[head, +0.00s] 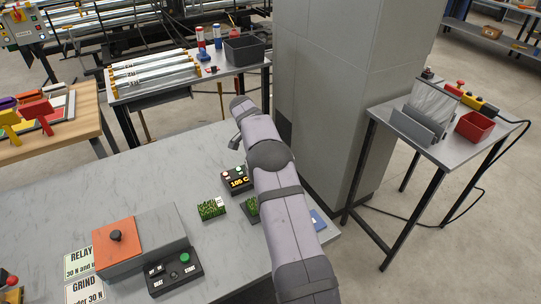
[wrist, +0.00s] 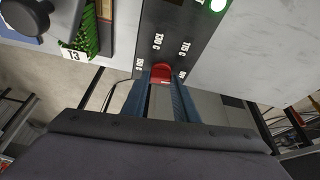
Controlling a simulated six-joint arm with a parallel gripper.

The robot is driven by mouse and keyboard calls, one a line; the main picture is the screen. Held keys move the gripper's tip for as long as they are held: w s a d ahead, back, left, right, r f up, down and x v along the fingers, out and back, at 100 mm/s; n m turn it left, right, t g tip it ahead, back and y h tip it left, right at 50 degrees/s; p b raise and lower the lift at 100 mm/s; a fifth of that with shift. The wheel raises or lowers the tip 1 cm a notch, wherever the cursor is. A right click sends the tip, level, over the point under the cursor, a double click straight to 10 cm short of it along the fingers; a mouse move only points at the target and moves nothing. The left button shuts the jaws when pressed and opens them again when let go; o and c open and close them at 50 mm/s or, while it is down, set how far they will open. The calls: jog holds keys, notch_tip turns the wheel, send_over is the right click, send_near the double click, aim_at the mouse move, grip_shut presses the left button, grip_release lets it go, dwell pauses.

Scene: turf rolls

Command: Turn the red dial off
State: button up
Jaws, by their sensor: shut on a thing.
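The red dial (wrist: 161,73) sits on a dark panel (wrist: 176,35) in the wrist view, with temperature labels printed around it. My gripper (wrist: 161,84) has its two blue fingers on either side of the dial and is shut on it. The dial's pointer and exact setting cannot be made out. In the head view the black control box (head: 237,183) shows a "185 C" display and small lamps. My arm covers my gripper there, and I cannot make out the dial.
A green lamp (wrist: 218,4) glows on the panel. An orange-topped grey block (head: 116,248) and a START button box (head: 174,272) stand front left. A grey pillar (head: 335,90) rises behind.

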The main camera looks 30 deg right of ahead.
jog(key=shift+m+g+p, duration=0.3)
jog(key=shift+m+p, duration=0.05)
jog(key=shift+m, duration=0.25)
jog(key=o, duration=1.1)
jog(key=shift+c, duration=0.2)
jog(key=shift+a+r, duration=0.1)
jog(key=b+v, duration=0.1)
jog(key=v, duration=0.6)
jog(key=shift+r, duration=0.1)
